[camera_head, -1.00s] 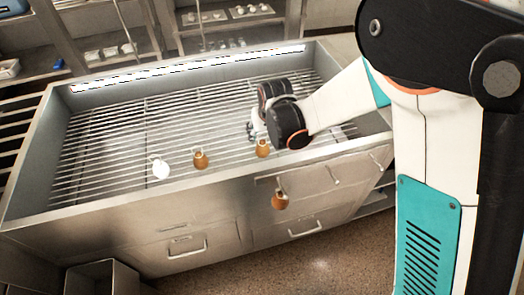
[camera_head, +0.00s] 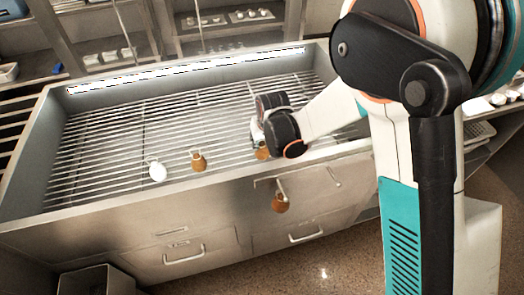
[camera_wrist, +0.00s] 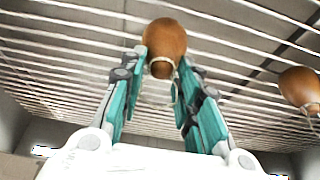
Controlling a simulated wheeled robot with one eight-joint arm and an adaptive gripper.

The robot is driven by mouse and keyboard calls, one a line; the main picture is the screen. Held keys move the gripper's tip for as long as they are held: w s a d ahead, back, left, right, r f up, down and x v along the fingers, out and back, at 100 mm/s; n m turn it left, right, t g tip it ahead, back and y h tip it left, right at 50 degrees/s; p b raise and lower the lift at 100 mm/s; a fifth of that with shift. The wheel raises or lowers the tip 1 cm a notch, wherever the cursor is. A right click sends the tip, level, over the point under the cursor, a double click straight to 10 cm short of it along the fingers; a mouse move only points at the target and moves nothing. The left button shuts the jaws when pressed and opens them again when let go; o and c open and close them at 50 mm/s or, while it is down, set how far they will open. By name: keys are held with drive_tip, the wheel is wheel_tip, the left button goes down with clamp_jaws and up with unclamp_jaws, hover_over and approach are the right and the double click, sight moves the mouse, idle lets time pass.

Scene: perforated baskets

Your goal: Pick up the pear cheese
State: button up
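A brown pear cheese (camera_wrist: 165,42) with a string at its neck is in the upper middle of the wrist view, over the metal bars. My gripper (camera_wrist: 161,68) is open, with one teal finger on each side of the cheese's neck end. I cannot tell whether the fingers touch it. In the head view this cheese (camera_head: 262,153) is partly hidden behind my wrist. A second brown pear cheese shows at the right of the wrist view (camera_wrist: 300,88) . Another brown one (camera_head: 199,161) and a white one (camera_head: 157,172) are further left in the head view.
The cheeses are at the front edge of a metal basin with a barred rack (camera_head: 110,150). Another brown cheese (camera_head: 280,203) shows against the basin's drawer front. The rack behind and left is clear. Shelves (camera_head: 225,20) stand at the back.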

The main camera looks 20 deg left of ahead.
clamp_jaws()
drive_tip(key=shift+r, duration=0.15)
wheel_tip(320, 180, up, 20)
drive_tip(key=p, duration=0.6)
drive_tip(key=shift+p, duration=0.4)
drive_tip(key=shift+f, duration=0.2)
